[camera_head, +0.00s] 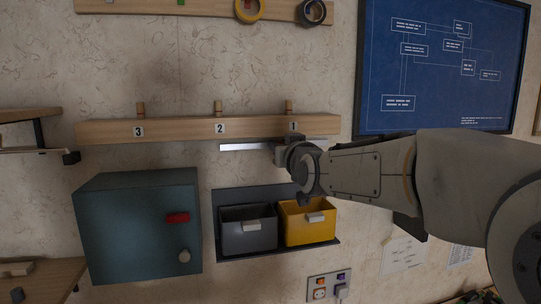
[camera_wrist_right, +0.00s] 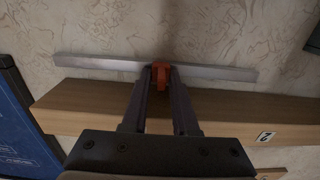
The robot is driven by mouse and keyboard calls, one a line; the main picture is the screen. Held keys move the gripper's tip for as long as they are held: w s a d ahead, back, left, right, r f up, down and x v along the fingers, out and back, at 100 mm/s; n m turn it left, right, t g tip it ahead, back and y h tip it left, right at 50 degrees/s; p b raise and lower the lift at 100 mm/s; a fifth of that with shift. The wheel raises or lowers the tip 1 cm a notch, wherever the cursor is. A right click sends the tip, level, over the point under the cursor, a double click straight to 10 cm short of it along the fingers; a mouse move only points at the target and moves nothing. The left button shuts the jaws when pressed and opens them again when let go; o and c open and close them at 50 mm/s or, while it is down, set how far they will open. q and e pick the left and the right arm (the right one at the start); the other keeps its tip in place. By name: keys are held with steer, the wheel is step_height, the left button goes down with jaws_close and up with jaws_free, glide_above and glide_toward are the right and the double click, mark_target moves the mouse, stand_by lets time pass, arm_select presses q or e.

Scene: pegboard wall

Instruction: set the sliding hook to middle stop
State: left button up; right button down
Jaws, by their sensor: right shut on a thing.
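A wooden board (camera_head: 178,130) on the wall carries number plates 3 (camera_head: 139,132), 2 (camera_head: 219,128) and 1 (camera_head: 293,126), with a peg above each. Below it runs a metal rail (camera_head: 245,146), which also shows in the right wrist view (camera_wrist_right: 100,63). The orange-red sliding hook (camera_wrist_right: 160,70) is on the rail in the right wrist view, between my fingertips. In the head view my right gripper (camera_head: 281,155) hides the hook, at the rail just below plate 1. My right gripper (camera_wrist_right: 161,78) is shut on the hook. My left gripper is not in view.
Below the rail are a teal cabinet (camera_head: 130,230) with a red handle, and a grey bin (camera_head: 236,236) and a yellow bin (camera_head: 300,232) in a dark holder. A blue framed diagram (camera_head: 440,70) hangs at right. Rail space left of my gripper looks clear.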

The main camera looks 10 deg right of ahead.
steer(key=shift+d+f, duration=0.1)
steer(key=shift+f, duration=0.05)
steer(key=c, duration=0.9)
jaws_free()
steer(key=shift+s, duration=0.1)
steer(key=shift+o, duration=1.1)
steer(key=shift+s, duration=0.15)
steer(key=shift+s+b, duration=0.3)
steer(key=shift+s, duration=0.25)
steer(key=s+d+p, duration=0.1)
steer(key=s+p, duration=0.6)
steer(key=s, duration=0.2)
